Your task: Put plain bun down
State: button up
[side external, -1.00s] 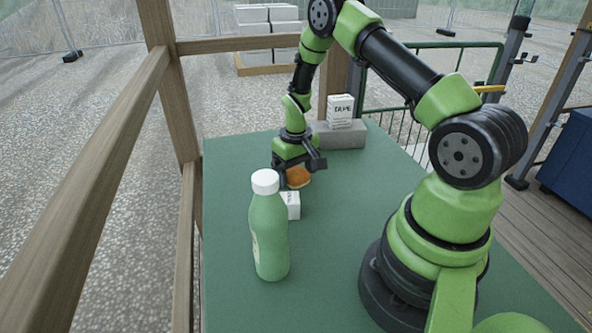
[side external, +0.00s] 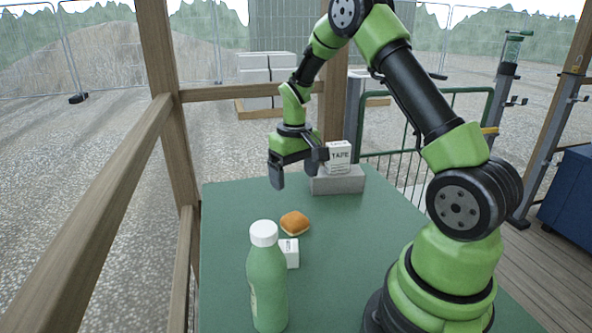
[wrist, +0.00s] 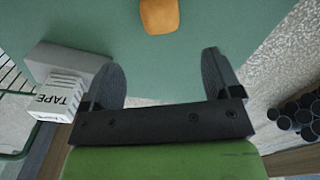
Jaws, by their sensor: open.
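The plain bun (side external: 295,223) is golden brown and rests on the green table, just behind a small white box (side external: 289,252). In the wrist view the bun (wrist: 160,15) shows at the top edge, partly cut off, beyond my fingertips. My gripper (side external: 294,180) is open and empty, raised above the table behind the bun and clear of it. In the wrist view its two fingers (wrist: 164,75) stand wide apart with bare green table between them.
A green bottle with a white cap (side external: 266,280) stands at the front of the table (side external: 230,215). A white tape box (side external: 338,157) sits on a grey block (side external: 337,181) at the back right. Wooden rails run along the left. The table's left middle is clear.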

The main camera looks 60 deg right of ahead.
jog(key=s+a+r+t, duration=0.1)
jog(key=a+r+t, duration=0.1)
jog(key=a+r, duration=0.6)
jog(key=s+a+r+t+y, duration=0.1)
jog(key=s+a+r+t, duration=0.1)
jog(key=s+a+r, duration=0.3)
jog(key=s+a+r+t+y, duration=0.1)
jog(key=s+a+r+t, duration=0.2)
jog(key=s, duration=0.7)
notch_tip(320, 180, up, 3)
jog(key=shift+s+a+f+n, duration=0.2)
jog(key=shift+a+n, duration=0.1)
jog(key=shift+a, duration=0.7)
